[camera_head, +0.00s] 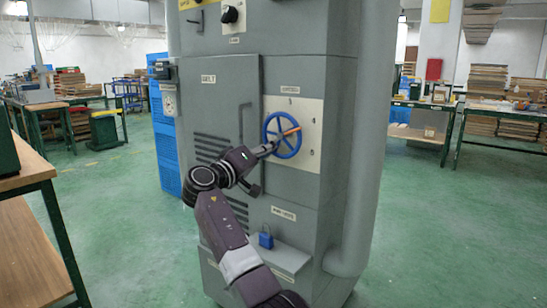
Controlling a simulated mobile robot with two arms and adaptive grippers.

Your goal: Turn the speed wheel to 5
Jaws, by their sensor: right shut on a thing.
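The blue speed wheel (297,146) is mounted on a pale number plate (311,112) on the front of the grey machine. An orange pointer (291,132) on the wheel points right and slightly up. Small numbers stand around the plate, one above the wheel and others along its right side; the lower right one looks like a 5. My right gripper (272,146) is at the lower left part of the wheel and shut on it. The fingers are small, and their exact hold is hard to see. My left gripper is out of view.
The grey machine (295,58) has a black knob (230,15) above and a thick pipe (355,150) at right. A blue padlock (265,240) sits low on its front. A wooden-topped bench (28,160) stands at left. The green floor is open at right.

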